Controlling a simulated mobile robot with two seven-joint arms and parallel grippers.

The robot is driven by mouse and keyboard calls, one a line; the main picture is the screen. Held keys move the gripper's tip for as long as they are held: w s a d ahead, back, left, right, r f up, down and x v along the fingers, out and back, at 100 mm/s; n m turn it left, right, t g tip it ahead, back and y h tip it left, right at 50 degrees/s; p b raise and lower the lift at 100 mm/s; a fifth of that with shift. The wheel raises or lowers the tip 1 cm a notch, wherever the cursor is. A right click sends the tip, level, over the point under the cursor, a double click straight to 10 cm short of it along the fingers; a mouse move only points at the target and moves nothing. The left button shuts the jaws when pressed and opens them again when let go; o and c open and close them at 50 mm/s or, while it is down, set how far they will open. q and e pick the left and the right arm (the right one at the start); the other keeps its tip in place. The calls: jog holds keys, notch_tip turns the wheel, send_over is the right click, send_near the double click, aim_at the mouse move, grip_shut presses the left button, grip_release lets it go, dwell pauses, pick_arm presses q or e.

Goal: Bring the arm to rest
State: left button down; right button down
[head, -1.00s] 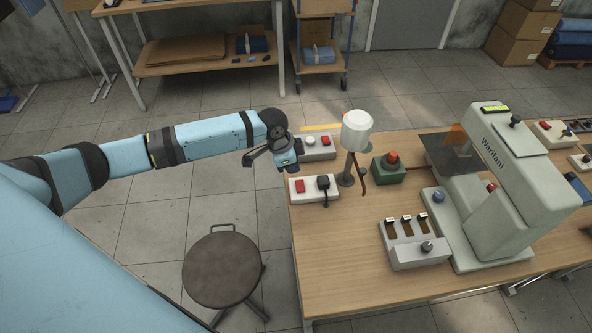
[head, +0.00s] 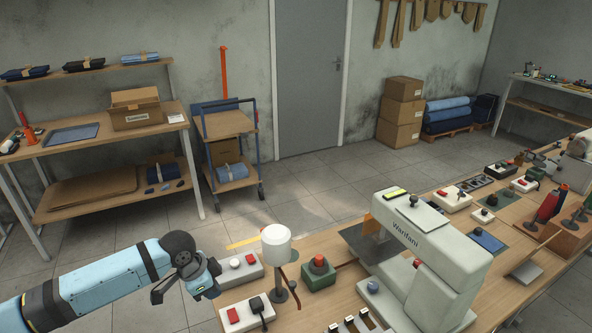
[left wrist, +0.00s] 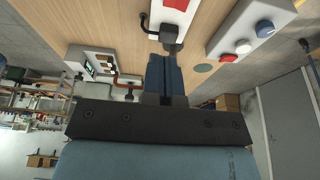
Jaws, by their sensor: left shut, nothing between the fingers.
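My left arm comes in from the lower left in the head view. Its gripper (head: 207,288) is beside the near left end of the wooden table, close to two control boxes. In the left wrist view its two blue-grey fingers (left wrist: 165,72) are together with nothing between them. Past their tips shows the white box with a red switch (left wrist: 172,8) and a black lever (left wrist: 168,36); I cannot tell the exact gap. The same white box (head: 247,313) shows in the head view, with a grey button box (head: 238,272) behind it. My right gripper is not in view.
A white-topped stand (head: 277,247), a green box with a red button (head: 318,271) and a large Warifani machine (head: 425,250) stand on the table. Shelves (head: 95,138) and a trolley (head: 228,123) stand behind. Clear floor lies between.

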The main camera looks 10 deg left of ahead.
pick_arm(q)
jog(key=s+d+f+n+t+h+p, duration=0.1)
jog(key=s+d+f+t+h, duration=0.1)
jog(key=s+d+f, duration=0.3)
jog(key=s+d+f+n+t+h+p, duration=0.1)
jog(key=s+d+f+n+t, duration=0.2)
jog(key=d, duration=0.5)
jog(key=s+a+f+n+t+y, duration=0.1)
jog(key=s+n+t, duration=0.1)
jog(key=s, duration=0.5)
jog(key=s+a+f+n+t+y, duration=0.1)
jog(key=s+n+t, duration=0.1)
jog(key=s, duration=0.5)
jog(key=shift+s+a+y+p, duration=0.25)
jog(key=shift+a+y+p, duration=0.05)
jog(key=shift+p, duration=0.1)
